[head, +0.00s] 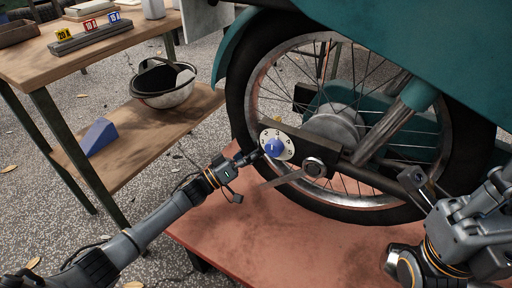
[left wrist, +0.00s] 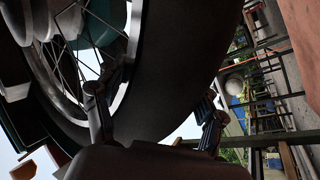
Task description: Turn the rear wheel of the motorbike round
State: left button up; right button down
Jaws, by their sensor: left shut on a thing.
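The motorbike's rear wheel (head: 238,100) has a black tyre, a worn rim and thin spokes. It stands upright under the teal bodywork (head: 430,40). My left gripper (head: 250,157) is at the tyre's lower left side. In the left wrist view the tyre (left wrist: 175,60) passes between its two fingers (left wrist: 155,108), one on the rim and spoke side, one on the outer side. It is shut on the wheel; the exact contact is partly hidden. My right gripper (head: 458,180) is at the lower right, in front of the wheel, its fingers apart and empty.
A white numbered dial with a blue centre (head: 274,147) sits right beside my left fingertips, near the axle arm (head: 330,150). The bike stands on a reddish platform (head: 290,240).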

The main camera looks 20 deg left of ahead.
pick_arm(q)
jog(key=shift+w+a+r, duration=0.1)
jog(key=shift+w+r, duration=0.1)
jog(key=shift+w, duration=0.1)
jog(key=o, duration=1.3)
jog(key=shift+c, duration=0.2)
jog(key=shift+o, duration=1.4)
jog(key=shift+w+d+f, duration=0.15)
jog(key=shift+d, duration=0.1)
jog(key=v, duration=1.2)
